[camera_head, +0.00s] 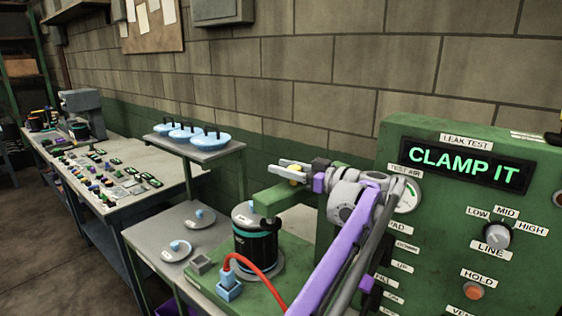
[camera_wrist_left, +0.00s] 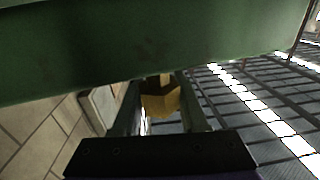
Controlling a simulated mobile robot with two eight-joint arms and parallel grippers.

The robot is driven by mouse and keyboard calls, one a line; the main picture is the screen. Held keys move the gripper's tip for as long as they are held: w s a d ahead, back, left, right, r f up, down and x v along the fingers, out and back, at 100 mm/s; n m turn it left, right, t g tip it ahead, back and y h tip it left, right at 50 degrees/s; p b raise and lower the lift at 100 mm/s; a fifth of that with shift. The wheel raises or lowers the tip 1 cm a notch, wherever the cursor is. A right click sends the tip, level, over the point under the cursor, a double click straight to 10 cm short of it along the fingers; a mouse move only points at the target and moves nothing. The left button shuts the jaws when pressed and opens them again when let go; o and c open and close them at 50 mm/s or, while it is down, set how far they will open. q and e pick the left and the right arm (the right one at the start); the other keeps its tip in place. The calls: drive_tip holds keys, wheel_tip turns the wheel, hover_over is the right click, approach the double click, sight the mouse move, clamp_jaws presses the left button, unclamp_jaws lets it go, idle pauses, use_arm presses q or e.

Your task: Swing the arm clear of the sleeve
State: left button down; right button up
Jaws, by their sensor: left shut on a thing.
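The sleeve (camera_head: 256,246) is a black upright cylinder with a teal band, standing on the green fixture base. A grey round cap covers its top. The green swing arm (camera_head: 283,194) reaches over the cap from the right; I cannot tell whether it touches the cap. My left gripper (camera_head: 294,169) is just above the swing arm, shut on a small yellow handle. In the left wrist view the yellow handle (camera_wrist_left: 160,99) sits between the fingers, and a broad green beam (camera_wrist_left: 150,45) crosses the top. My right gripper is out of view.
A green leak-test panel (camera_head: 440,240) with a lit "CLAMP IT" display stands at right. A red hose (camera_head: 262,277) runs from a blue connector (camera_head: 229,287) beside the sleeve. A raised shelf (camera_head: 195,148) with blue discs and a parts-covered bench (camera_head: 130,158) stand at left.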

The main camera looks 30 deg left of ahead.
use_arm(q)
drive_tip(key=shift+s+d, duration=0.1)
drive_tip(key=shift+d, duration=0.05)
idle(0.3)
drive_tip(key=shift+c, duration=2.2)
unclamp_jaws()
drive_tip(key=shift+d, duration=0.1)
drive_tip(key=d, duration=1)
drive_tip(key=shift+s+d, duration=0.3)
